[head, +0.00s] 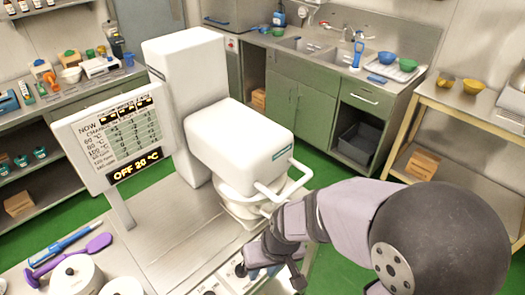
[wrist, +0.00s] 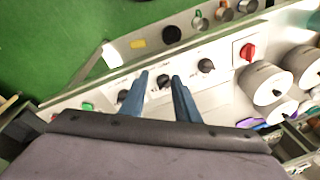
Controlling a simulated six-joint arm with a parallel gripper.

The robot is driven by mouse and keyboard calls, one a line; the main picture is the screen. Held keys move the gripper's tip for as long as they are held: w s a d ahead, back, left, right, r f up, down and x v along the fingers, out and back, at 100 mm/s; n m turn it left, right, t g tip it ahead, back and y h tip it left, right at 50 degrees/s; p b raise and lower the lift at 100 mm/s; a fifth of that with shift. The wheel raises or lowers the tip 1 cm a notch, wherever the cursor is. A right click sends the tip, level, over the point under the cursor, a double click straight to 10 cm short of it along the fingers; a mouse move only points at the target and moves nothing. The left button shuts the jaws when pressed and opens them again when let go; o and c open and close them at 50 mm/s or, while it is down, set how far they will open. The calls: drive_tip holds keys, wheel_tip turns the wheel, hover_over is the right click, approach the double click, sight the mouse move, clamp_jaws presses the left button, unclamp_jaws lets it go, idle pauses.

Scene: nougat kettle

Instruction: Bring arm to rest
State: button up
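My gripper (head: 258,270) is low at the front control panel (head: 212,288) of the white kettle machine (head: 240,140), seen from above. In the wrist view its two blue fingers (wrist: 160,78) are apart, with a black knob (wrist: 165,82) showing between their tips. I cannot tell whether they touch it. More black knobs stand on either side, at left (wrist: 124,96) and right (wrist: 206,65). A green button (wrist: 87,107) and a red switch (wrist: 247,52) are at the panel's ends. The display (head: 120,140) reads OFF 20 °C.
White cylindrical containers (head: 75,276) stand at the front left, near a purple spoon (head: 72,262) and a blue tool (head: 62,243). The machine's white handle (head: 290,185) sticks out near my arm. A sink counter (head: 320,60) is behind. Green floor (head: 325,165) lies open between.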

drive_tip(key=s+d+m+g+h+b, duration=0.1)
drive_tip(key=s+d+m+h+b, duration=0.1)
drive_tip(key=d, duration=1.3)
drive_tip(key=shift+s+r+m, duration=0.15)
drive_tip(key=shift+s+m, duration=0.45)
drive_tip(key=shift+s, duration=0.3)
